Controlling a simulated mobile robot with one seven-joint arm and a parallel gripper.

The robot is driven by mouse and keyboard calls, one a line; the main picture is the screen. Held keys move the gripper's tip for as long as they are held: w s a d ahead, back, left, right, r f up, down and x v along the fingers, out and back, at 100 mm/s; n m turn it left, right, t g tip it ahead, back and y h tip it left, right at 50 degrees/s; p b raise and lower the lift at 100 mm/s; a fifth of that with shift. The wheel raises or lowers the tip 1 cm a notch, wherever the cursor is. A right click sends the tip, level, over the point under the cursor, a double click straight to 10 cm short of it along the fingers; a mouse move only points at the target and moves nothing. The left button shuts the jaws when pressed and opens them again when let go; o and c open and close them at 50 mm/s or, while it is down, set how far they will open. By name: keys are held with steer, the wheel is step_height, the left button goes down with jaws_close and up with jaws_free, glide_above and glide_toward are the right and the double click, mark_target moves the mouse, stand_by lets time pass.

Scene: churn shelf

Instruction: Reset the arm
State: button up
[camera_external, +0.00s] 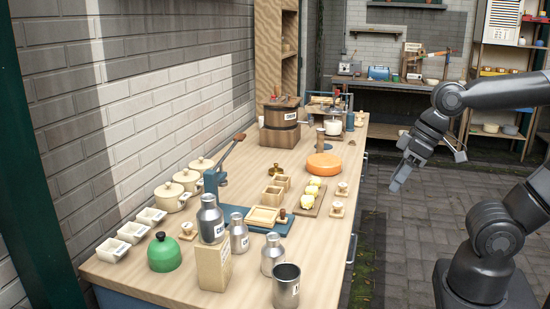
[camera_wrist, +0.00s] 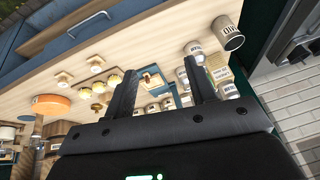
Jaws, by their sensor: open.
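My gripper (camera_external: 399,181) hangs in the air to the right of the wooden bench, above the paved floor, and touches nothing. My arm reaches in from the right edge of the external view. In the wrist view my gripper (camera_wrist: 160,82) shows two dark fingers apart, with nothing held between them. The bench and its goods lie some way beyond the fingers.
The bench top (camera_external: 335,205) bears a metal cup (camera_external: 286,287), silver cans (camera_external: 210,220), a green domed lid (camera_external: 163,253), an orange wheel (camera_external: 324,164) and a wooden churn (camera_external: 281,122). A back workbench (camera_external: 395,85) and a shelf (camera_external: 495,95) stand behind. The paved floor beside the bench is clear.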

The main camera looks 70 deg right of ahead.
steer(key=shift+s+d+r+n+t+h, duration=0.15)
steer(key=shift+s+d+n+t+h, duration=0.15)
steer(key=shift+s+d+n+h, duration=0.3)
